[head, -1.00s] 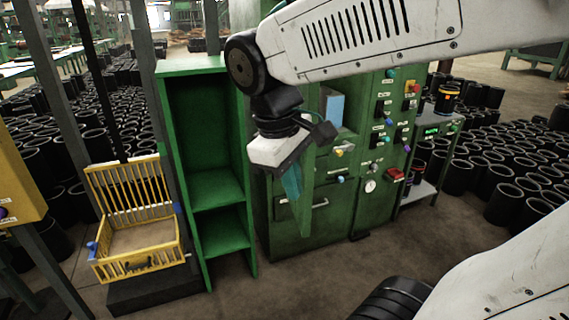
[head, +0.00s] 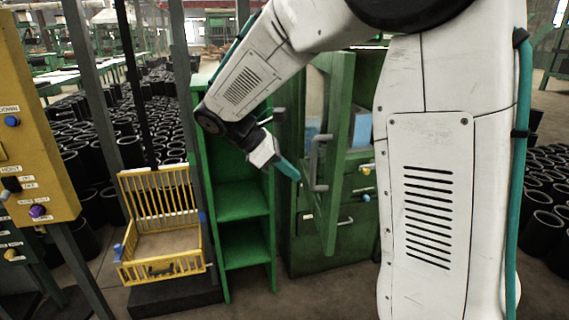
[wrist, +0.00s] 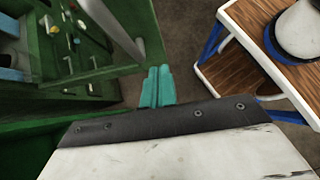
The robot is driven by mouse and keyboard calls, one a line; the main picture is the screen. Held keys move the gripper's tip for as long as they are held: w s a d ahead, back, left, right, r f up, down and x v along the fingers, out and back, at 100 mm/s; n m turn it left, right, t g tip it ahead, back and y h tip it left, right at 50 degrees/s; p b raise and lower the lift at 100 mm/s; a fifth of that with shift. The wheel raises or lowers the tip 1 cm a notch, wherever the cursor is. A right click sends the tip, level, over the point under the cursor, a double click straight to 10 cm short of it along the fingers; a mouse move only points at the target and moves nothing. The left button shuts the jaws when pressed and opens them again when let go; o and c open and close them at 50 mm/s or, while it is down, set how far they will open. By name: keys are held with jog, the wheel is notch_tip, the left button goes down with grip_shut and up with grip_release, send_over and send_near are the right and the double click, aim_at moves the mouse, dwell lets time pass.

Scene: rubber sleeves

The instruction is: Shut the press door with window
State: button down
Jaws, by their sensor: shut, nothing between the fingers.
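The green press door (head: 343,100), with a window opening in its upper part, stands swung open and shows almost edge-on in the head view. Its grey handle (head: 316,165) is on the side facing my gripper. My gripper (head: 288,170) has teal fingers closed together, empty, just left of the handle. The head view does not show clearly whether they touch. In the wrist view the fingers (wrist: 157,86) point past a grey bar (wrist: 112,25), which looks like the handle. The press body (head: 335,240), with drawers, is behind the door and partly hidden by my arm.
A tall green open shelf (head: 240,205) stands left of the press. A yellow wire basket (head: 160,268) sits left of it. A yellow control box (head: 35,150) is at the far left. Black rubber sleeves (head: 540,225) crowd the floor behind and at right.

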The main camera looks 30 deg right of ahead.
aim_at(332, 191)
jog(key=s+d+f, duration=0.1)
jog(key=d, duration=0.1)
jog(key=s+d+f, duration=0.1)
jog(key=d, duration=0.1)
jog(key=s+d+f, duration=0.1)
jog(key=shift+d+f, duration=0.2)
jog(key=shift+d, duration=0.2)
jog(key=shift+s+d, duration=0.15)
jog(key=shift+d, duration=0.3)
